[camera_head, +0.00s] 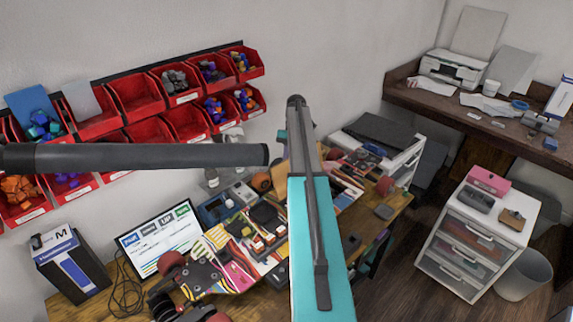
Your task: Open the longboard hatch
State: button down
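A colourful longboard (232,270) lies on the cluttered wooden workbench, with dark red wheels (171,259) at its left end. Dark and coloured parts (266,217) sit around its middle, and I cannot tell which of them is the hatch or whether it is open. A teal and grey link of my arm stands in front of the bench and hides the board's right side. A dark cylinder crosses the left of the view. My gripper's fingers do not show.
Red bins (135,96) with small parts hang on the wall behind the bench. A monitor (160,237) and a box (68,262) stand at the left. A white drawer unit (474,240), a bin (523,274) and a desk with a printer (455,68) are at the right. Some wooden floor is clear.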

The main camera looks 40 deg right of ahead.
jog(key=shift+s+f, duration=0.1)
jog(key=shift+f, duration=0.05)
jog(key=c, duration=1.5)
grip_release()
